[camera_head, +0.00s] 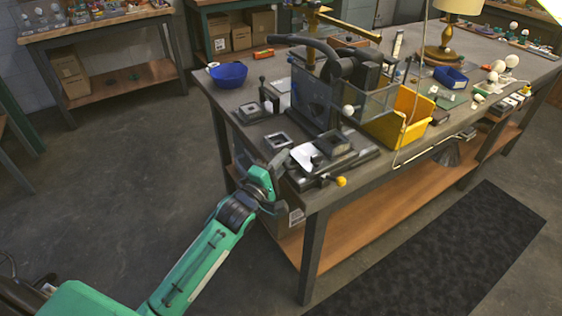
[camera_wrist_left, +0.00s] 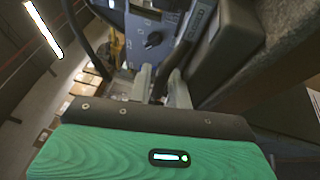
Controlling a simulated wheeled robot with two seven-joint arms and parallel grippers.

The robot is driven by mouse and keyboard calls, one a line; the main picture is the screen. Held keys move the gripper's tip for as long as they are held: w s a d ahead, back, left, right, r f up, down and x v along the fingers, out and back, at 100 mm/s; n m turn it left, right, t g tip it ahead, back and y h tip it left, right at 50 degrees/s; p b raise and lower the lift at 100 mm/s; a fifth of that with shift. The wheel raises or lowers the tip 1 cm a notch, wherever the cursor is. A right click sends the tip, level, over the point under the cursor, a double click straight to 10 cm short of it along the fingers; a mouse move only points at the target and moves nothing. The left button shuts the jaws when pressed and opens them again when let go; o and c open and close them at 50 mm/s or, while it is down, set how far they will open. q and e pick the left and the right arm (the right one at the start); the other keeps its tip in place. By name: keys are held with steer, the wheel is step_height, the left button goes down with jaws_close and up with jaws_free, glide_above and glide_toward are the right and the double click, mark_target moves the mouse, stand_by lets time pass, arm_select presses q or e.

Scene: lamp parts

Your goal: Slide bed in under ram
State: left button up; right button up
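The press (camera_head: 320,95) stands on the workbench with clear side guards and a dark curved lever at its top. Its bed (camera_head: 345,160) is a dark flat plate in front of the guards, carrying a square block (camera_head: 332,144). A yellow knob (camera_head: 341,181) shows at the near right corner. My left gripper (camera_head: 282,182) is at the bench's near left edge, beside the bed's left end. In the left wrist view its two pale fingers (camera_wrist_left: 160,88) stand apart, with a dark bar showing between or behind them; contact cannot be told. My right gripper is not in view.
A yellow bin (camera_head: 402,118) stands right of the press. A lamp (camera_head: 449,30) stands at the back. In the left wrist view a grey box with a knob (camera_wrist_left: 153,40) is close ahead.

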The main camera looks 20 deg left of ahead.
arm_select(q)
steer(key=shift+s+a, duration=0.1)
stand_by(0.3)
steer(key=w+a+r+b+v, duration=0.1)
steer(key=a+b+v, duration=0.2)
steer(key=v, duration=1.8)
steer(key=a+f+m+g+y+p, duration=0.2)
steer(key=f, duration=0.9)
steer(key=a+f+m+g+y+p, duration=0.1)
steer(key=a+f+g+y+p, duration=0.1)
steer(key=f, duration=0.9)
steer(key=shift+w+a+m+g+p, duration=0.2)
steer(key=shift+a+m+g+p, duration=0.2)
steer(key=shift+a+g+p, duration=0.15)
